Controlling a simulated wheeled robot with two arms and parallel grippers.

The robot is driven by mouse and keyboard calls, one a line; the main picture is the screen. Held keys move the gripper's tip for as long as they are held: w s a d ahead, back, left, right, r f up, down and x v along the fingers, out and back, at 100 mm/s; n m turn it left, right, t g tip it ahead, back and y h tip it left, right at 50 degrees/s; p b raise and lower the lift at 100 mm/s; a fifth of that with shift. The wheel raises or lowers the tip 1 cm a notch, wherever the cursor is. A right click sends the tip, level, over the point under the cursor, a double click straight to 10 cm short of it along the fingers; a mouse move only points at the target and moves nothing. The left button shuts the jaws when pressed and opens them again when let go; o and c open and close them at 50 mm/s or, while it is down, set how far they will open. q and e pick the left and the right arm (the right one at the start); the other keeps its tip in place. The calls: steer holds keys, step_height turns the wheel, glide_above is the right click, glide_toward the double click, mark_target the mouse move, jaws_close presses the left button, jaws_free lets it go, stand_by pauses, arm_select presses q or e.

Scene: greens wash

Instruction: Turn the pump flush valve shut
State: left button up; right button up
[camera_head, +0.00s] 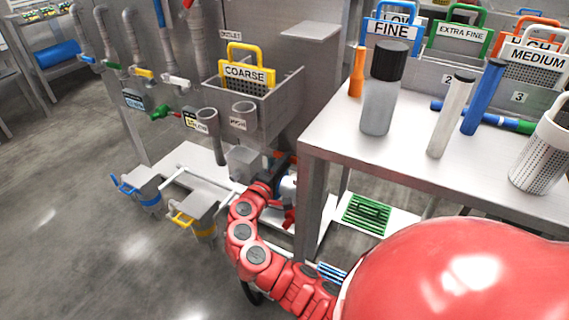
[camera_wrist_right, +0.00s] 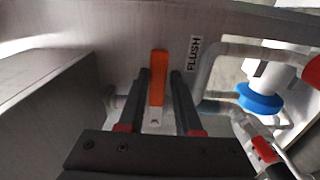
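The orange handle (camera_wrist_right: 158,78) of the flush valve stands upright in the right wrist view, next to a FLUSH label (camera_wrist_right: 193,53) on a grey metal wall. My right gripper (camera_wrist_right: 160,88) has its two dark fingers on either side of this handle. A narrow gap shows beside the handle, so the fingers look open around it rather than clamped. In the head view my red right arm reaches low under the sink, beside the table leg; an orange-red part (camera_head: 281,155) shows there, and the fingertips are mostly hidden. My left gripper is not in view.
The metal table (camera_head: 340,135) stands close to the right of the arm, with bottles on top. Grey pipes and a blue ring (camera_wrist_right: 260,100) lie right of the fingers. Yellow-handled (camera_head: 200,213) and blue-handled (camera_head: 143,187) units sit at left. Open floor lies at front left.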

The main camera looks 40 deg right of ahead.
steer(key=o, duration=0.3)
steer(key=p+v, duration=0.3)
steer(key=v, duration=1.4)
steer(key=shift+a+p, duration=0.25)
steer(key=shift+p, duration=0.05)
